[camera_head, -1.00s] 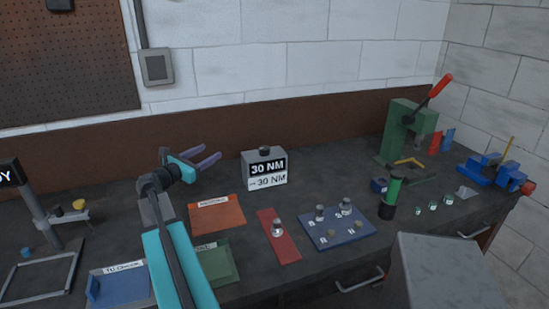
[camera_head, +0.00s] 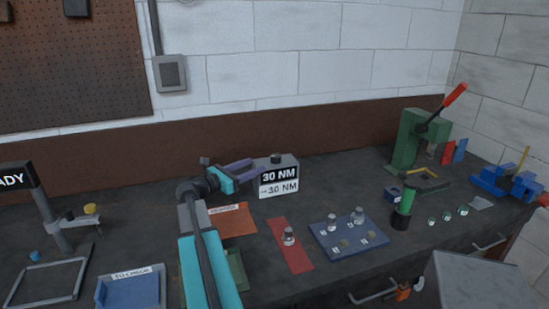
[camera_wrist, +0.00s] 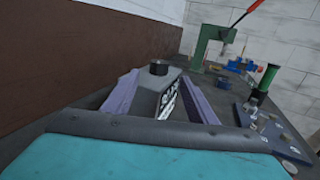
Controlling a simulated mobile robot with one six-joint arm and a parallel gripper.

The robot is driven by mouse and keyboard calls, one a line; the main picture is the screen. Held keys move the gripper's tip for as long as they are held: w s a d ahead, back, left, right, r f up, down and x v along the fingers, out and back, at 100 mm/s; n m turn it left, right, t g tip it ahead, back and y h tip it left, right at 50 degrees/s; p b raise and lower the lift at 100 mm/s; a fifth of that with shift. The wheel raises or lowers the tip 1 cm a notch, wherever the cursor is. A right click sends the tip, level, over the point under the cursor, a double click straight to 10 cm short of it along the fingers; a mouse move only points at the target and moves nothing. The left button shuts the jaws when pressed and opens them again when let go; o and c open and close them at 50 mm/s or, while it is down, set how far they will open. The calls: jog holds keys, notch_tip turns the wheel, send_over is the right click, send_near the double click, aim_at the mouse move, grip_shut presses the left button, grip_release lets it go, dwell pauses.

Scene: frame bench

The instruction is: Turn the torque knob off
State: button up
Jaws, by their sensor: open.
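The torque box (camera_head: 279,178) is a small grey box on the bench, with "30 NM" in white on black above a white "30 NM" label. Its dark round torque knob (camera_head: 276,158) stands on top and also shows in the wrist view (camera_wrist: 158,68). My gripper (camera_head: 254,169) is open and empty at the left side of the box, with its purple fingers pointing at it. In the wrist view, the box and knob show between the two fingers (camera_wrist: 163,84), beyond the tips or level with them; I cannot tell which. The lower box is partly hidden by a finger.
An orange mat (camera_head: 238,222), a red mat (camera_head: 291,254) and a blue plate (camera_head: 327,243) with metal pieces lie in front of the box. A green press (camera_head: 408,139) stands at the right back. The brown back wall strip (camera_head: 120,160) runs close behind the box.

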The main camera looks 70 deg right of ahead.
aim_at(272, 158)
jog(key=p+x, duration=0.2)
jog(key=x, duration=1)
jog(key=shift+s+d+p, duration=0.1)
jog(key=shift+p, duration=0.25)
jog(key=shift+c, duration=0.4)
jog(key=c, duration=1)
